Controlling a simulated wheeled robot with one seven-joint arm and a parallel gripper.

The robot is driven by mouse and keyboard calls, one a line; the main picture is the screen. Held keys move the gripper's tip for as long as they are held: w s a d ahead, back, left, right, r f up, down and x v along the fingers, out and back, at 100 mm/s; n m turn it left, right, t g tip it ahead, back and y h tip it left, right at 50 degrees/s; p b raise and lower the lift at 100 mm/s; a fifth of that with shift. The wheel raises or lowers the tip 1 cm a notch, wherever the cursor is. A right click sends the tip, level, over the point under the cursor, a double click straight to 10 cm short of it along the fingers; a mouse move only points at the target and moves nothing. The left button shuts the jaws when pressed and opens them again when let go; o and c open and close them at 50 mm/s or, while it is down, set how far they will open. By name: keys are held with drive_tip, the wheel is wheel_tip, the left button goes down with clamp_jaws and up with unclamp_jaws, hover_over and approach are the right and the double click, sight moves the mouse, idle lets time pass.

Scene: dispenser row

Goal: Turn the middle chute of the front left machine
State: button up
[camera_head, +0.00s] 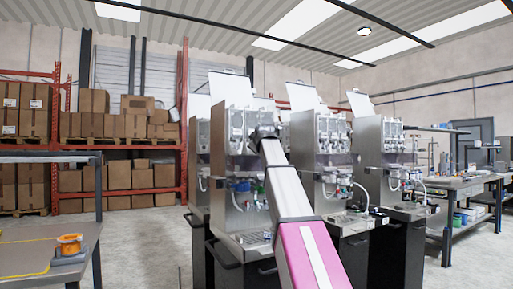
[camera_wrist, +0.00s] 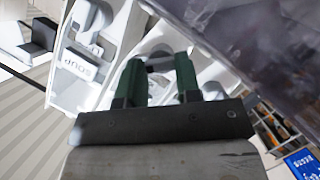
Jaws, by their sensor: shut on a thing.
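The front left machine (camera_head: 238,175) is a steel dispenser with clear and white chutes along its upper front. My arm reaches up to that front, and my gripper (camera_head: 263,133) is at the chutes, seen small and dark there. In the wrist view, the two green fingers of my gripper (camera_wrist: 158,75) are closed around a pale part, which appears to be the middle chute (camera_wrist: 158,54).
Similar machines (camera_head: 320,140) stand close to the right and behind. A clear panel (camera_wrist: 250,35) is close to the fingers at upper right in the wrist view. A table (camera_head: 30,262) with an orange spool (camera_head: 69,244) is at left. Open floor lies between.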

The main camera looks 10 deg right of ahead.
drive_tip(key=shift+n+h, duration=0.3)
drive_tip(key=shift+n, duration=0.2)
drive_tip(key=o, duration=0.9)
drive_tip(key=shift+s, duration=0.15)
drive_tip(key=v, duration=1)
drive_tip(key=shift+s+f, duration=0.1)
drive_tip(key=shift+s, duration=0.2)
